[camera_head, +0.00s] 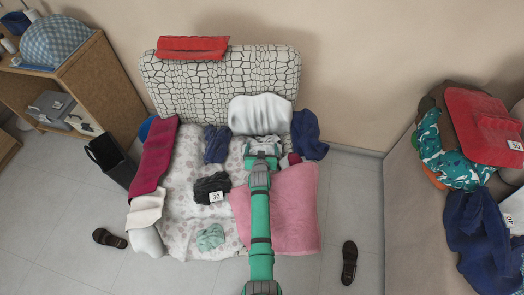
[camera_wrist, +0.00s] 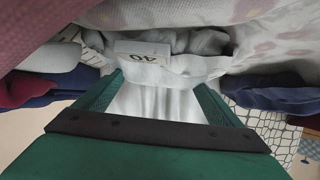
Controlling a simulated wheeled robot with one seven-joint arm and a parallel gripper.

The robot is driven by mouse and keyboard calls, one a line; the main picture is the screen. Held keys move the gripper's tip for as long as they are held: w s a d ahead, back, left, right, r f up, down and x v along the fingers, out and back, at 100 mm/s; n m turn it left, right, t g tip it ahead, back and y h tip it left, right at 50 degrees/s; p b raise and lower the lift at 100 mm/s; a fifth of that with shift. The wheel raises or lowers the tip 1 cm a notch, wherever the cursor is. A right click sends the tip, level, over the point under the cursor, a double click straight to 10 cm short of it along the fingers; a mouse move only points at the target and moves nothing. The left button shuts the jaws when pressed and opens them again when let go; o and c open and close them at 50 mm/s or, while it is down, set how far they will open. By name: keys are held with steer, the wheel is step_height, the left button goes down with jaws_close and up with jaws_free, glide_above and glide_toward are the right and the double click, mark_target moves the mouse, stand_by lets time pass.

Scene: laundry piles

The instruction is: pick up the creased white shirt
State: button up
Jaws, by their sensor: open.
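The creased white shirt (camera_head: 265,142) lies crumpled on the couch seat, just below the smooth white cushion (camera_head: 260,113). In the wrist view, the shirt (camera_wrist: 195,64) carries a tag that reads 40 upside down. My gripper (camera_head: 262,161) is at the shirt's near edge in the head view and covers part of it. In the wrist view, my gripper (camera_wrist: 158,82) is open, with its two green fingers apart and the shirt just past their tips. Nothing is held. I cannot tell whether the fingers touch the cloth.
A pink towel (camera_head: 295,205) lies beneath my arm. A dark red cloth (camera_head: 290,160) and a blue cloth (camera_head: 308,135) lie right of the shirt. A navy cloth (camera_head: 216,143) and a tagged black cloth (camera_head: 209,188) lie left. The patterned backrest (camera_head: 215,75) rises behind.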

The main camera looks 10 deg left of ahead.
steer(key=c, duration=1.3)
steer(key=shift+r, duration=0.1)
